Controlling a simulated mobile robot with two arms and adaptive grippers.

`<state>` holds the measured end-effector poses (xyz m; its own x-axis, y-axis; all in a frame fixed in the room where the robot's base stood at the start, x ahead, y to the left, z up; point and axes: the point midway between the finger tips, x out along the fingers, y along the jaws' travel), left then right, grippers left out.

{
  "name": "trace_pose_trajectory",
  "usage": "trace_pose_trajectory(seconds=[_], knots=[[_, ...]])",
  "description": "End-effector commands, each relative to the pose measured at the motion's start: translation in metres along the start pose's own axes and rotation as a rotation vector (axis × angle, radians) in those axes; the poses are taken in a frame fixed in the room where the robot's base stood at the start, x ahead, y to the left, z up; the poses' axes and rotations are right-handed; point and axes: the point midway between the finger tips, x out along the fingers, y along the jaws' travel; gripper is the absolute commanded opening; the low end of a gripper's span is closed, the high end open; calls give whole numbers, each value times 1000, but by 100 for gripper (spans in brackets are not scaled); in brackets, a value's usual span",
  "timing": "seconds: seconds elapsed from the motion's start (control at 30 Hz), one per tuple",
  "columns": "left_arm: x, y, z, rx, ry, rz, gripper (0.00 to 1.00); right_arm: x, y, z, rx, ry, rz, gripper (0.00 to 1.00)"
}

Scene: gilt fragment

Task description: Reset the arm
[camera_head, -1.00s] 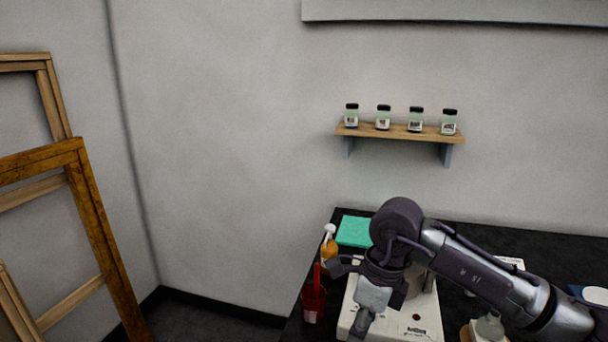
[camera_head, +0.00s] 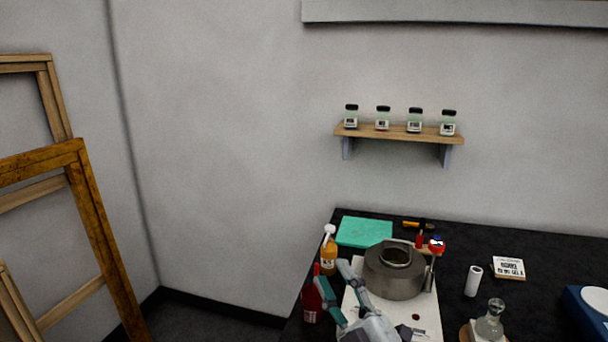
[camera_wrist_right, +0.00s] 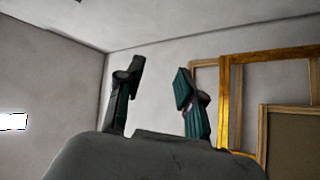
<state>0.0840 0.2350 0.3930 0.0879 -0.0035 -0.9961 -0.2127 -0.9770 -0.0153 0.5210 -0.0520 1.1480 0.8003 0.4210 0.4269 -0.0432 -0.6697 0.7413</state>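My right gripper (camera_head: 333,274) shows at the bottom of the head view, in front of the grey round pot-like vessel (camera_head: 394,270) on the white-topped device (camera_head: 428,318). Its two fingers stand apart with nothing between them. In the right wrist view the fingers of the right gripper (camera_wrist_right: 157,92) are also spread and empty, with wall and wooden frames behind. The rest of the right arm is mostly out of the head view. My left gripper is not in view.
A shelf (camera_head: 400,133) holds several jars. Wooden frames (camera_head: 100,235) lean at left.

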Motion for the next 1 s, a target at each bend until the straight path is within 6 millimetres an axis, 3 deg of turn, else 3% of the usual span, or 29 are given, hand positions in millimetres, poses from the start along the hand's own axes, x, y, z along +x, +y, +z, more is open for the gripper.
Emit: trace_pose_trajectory(seconds=[0.03, 0.1, 0.2, 0.3, 0.4, 0.6, 0.9, 1.0], knots=[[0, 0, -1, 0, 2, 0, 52, -22, -7, 34, 98, -170, -11, 38], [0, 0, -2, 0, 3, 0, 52, -54, -18, 75, 213, -388, -34, 38], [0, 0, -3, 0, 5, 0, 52, -112, -42, 120, 357, -676, -87, 38], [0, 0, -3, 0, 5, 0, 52, -178, -68, 146, 483, -939, -155, 38], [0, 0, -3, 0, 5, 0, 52, -237, -90, 155, 578, -1153, -226, 38], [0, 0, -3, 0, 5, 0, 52, -323, -115, 147, 698, -1439, -343, 38], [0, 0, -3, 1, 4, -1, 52, -415, -132, 112, 815, -1740, -501, 38], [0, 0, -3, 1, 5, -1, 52, -418, -154, 132, 811, -1744, -507, 38]])
